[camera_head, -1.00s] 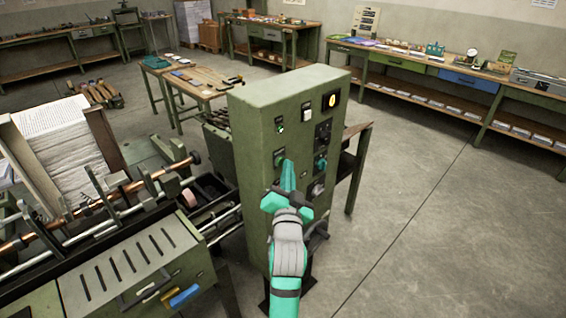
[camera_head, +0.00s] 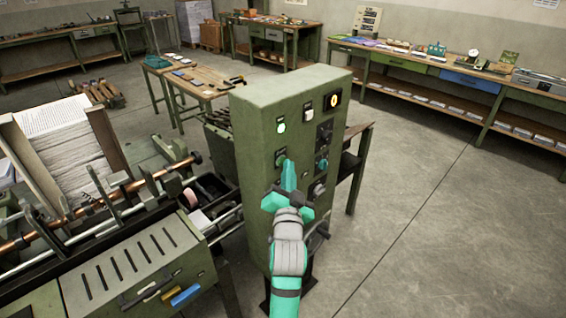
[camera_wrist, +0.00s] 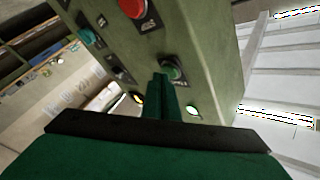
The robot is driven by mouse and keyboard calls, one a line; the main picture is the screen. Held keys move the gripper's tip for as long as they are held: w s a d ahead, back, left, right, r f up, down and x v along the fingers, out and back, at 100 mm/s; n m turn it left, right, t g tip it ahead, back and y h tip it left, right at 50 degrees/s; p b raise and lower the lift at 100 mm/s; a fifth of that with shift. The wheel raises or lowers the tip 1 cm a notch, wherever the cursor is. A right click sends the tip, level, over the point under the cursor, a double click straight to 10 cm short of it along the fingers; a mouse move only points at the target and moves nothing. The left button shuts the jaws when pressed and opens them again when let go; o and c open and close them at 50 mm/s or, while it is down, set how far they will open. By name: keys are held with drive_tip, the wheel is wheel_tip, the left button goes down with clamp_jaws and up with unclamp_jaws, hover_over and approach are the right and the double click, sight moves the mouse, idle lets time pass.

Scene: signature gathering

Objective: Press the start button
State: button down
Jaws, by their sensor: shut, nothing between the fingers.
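A green control cabinet (camera_head: 258,190) stands in the middle of the head view. On its front is a green button (camera_head: 280,154), which I take as the start button; it also shows in the wrist view (camera_wrist: 174,68). My gripper (camera_head: 288,165) is shut and empty, its fingertips at the green button in both views. The fingers partly cover the button, so I cannot tell whether they touch it. A lamp (camera_head: 281,127) above the button is lit pale green. A red button (camera_wrist: 133,8) shows in the wrist view.
A lit yellow-ringed control (camera_head: 333,100), a dark dial (camera_head: 324,133) and a teal knob (camera_head: 322,165) are on the same panel. A machine with a paper stack (camera_head: 62,150) stands left. The floor (camera_head: 430,230) at right is clear; benches line the far walls.

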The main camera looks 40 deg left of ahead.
drive_tip(key=d, duration=0.6)
drive_tip(key=shift+s+d, duration=0.2)
idle(0.6)
idle(0.7)
drive_tip(key=shift+f, duration=0.1)
